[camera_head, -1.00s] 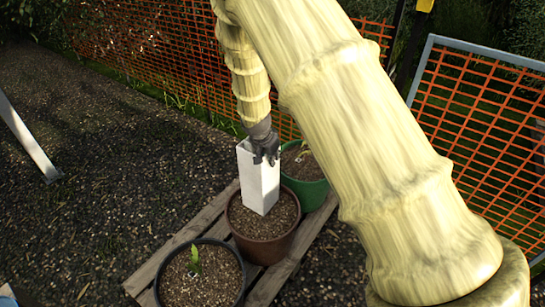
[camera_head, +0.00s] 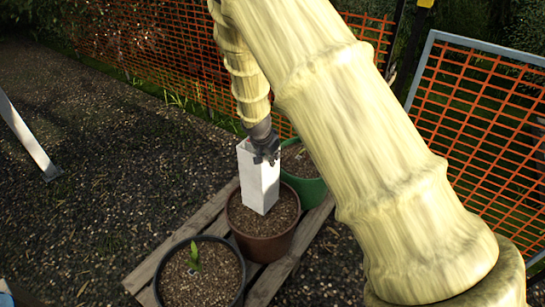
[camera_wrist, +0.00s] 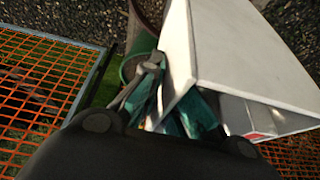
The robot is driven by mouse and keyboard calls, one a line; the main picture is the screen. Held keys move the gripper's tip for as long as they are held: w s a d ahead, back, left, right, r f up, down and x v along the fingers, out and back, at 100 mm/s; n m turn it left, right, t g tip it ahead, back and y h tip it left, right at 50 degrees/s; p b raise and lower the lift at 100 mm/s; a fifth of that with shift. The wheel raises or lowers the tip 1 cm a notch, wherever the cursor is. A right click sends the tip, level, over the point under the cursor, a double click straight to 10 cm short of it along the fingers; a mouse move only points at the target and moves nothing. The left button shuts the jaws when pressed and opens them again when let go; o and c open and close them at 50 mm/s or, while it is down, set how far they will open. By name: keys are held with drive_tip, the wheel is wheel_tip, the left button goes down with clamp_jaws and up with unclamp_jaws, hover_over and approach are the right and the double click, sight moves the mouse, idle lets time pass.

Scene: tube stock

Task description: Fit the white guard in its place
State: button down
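The white guard (camera_head: 262,185), a square hollow tube, stands upright in the soil of the brown pot (camera_head: 262,246). Its foot rests at the soil; whether it is sunk in is hard to tell. My gripper (camera_head: 267,155) is at the guard's top rim, on the right side. The wrist view shows the guard (camera_wrist: 235,55) large at the upper right, with its open end toward the lower right. There my gripper's fingers (camera_wrist: 172,98) are apart around the edge of one wall, with teal pads showing. Contact with the wall is partly hidden.
A black pot (camera_head: 240,290) with a green shoot stands in front, and a green pot (camera_head: 310,190) behind right. The pots stand on a wooden pallet (camera_head: 152,270). An orange mesh fence (camera_head: 160,45) runs behind.

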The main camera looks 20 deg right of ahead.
drive_tip(key=shift+f+b, duration=1.25)
drive_tip(key=shift+f, duration=1.2)
drive_tip(key=c, duration=1.6)
unclamp_jaws()
drive_tip(key=shift+o, duration=0.2)
drive_tip(key=v, duration=0.7)
drive_tip(key=shift+r, duration=0.2)
